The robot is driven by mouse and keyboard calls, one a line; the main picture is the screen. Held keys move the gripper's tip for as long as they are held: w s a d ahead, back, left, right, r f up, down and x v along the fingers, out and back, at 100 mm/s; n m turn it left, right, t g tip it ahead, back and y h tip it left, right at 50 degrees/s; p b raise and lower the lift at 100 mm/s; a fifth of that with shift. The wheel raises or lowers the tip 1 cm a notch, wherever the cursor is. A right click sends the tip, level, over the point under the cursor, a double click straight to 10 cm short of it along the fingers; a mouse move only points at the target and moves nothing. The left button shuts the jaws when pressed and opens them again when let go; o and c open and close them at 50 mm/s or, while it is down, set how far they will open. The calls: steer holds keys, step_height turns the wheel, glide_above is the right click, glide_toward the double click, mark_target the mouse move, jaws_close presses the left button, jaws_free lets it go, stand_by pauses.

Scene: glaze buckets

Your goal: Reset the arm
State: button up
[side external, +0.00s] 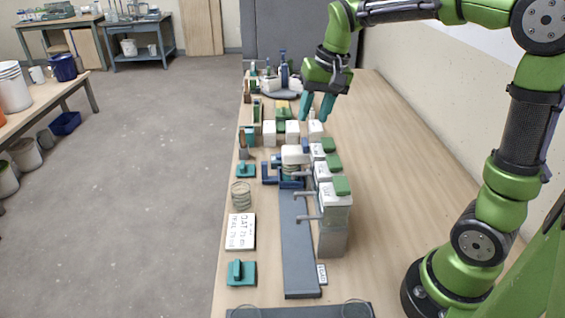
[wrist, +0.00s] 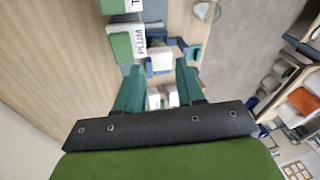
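My green arm reaches over the long wooden table, and my gripper (side external: 317,106) hangs above its far half, fingers pointing down. In the wrist view the two teal fingers of my gripper (wrist: 159,72) are spread apart with nothing held between them. A white block-like item (wrist: 159,61) shows beyond the fingertips, apart from them. A green-lidded bucket labelled PLUM (wrist: 125,44) stands beside it in that view.
A row of green-lidded buckets (side external: 335,205) with taps stands beside a dark grey strip (side external: 299,245). A white sign (side external: 240,231) and a teal item (side external: 241,273) lie near the left edge. Bottles (side external: 284,75) stand at the far end. The table's right side is bare.

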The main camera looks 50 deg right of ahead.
steer(key=s+a+n+t, duration=0.1)
steer(key=s+a, duration=0.1)
steer(key=s, duration=0.3)
steer(key=s+a+n+t, duration=0.1)
steer(key=s+a+t, duration=0.1)
steer(key=s, duration=0.3)
steer(key=s+a+n+t+y, duration=0.1)
steer(key=s+a, duration=0.3)
steer(key=shift+s+f, duration=0.25)
steer(key=shift+s, duration=0.15)
